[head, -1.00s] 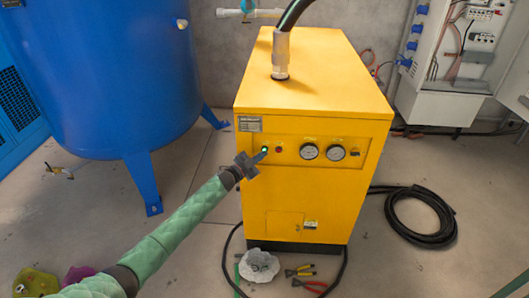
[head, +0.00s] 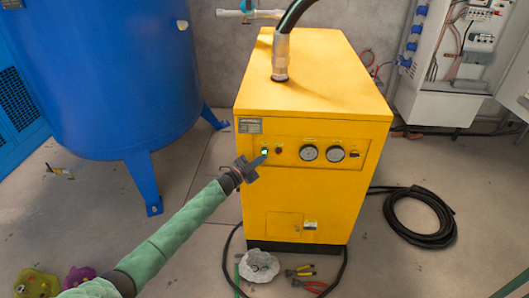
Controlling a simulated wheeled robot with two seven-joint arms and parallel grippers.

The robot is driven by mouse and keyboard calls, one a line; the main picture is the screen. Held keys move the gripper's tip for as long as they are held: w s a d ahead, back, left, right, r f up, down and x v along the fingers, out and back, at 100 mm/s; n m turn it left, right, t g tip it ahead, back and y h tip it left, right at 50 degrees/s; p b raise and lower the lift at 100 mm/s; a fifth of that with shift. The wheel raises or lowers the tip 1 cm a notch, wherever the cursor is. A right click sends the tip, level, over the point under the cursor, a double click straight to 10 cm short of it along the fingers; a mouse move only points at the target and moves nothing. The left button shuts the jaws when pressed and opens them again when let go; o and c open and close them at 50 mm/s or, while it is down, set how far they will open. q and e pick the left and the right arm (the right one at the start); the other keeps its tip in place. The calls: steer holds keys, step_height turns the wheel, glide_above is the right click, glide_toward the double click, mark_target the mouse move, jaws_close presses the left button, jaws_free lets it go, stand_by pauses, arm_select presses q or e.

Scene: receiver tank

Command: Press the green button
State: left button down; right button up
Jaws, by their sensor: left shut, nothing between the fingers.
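The green button (head: 265,151) glows on the front panel of the yellow machine (head: 300,200), at the panel's left, beside a small dark red button (head: 279,150). My left gripper (head: 262,159) is shut and empty. Its fingertips point up and right and lie right at the green button's lower edge in the head view. I cannot tell whether they touch it. The green-sleeved left arm reaches in from the lower left. The right gripper is out of view.
Two round gauges (head: 322,152) and a dark knob (head: 354,154) sit right of the buttons. A blue tank (head: 110,80) stands at left. Pliers (head: 300,272), a crumpled pale rag (head: 259,266) and a coiled black hose (head: 420,217) lie on the floor. An open electrical cabinet (head: 445,60) hangs at right.

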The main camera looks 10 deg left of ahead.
arm_select(q)
steer(key=shift+s, duration=0.1)
steer(key=s, duration=0.1)
steer(key=s+p, duration=0.1)
steer(key=s, duration=0.1)
steer(key=s+p, duration=0.1)
steer(key=shift+s+d, duration=0.25)
steer(key=shift+s, duration=0.15)
stand_by(0.8)
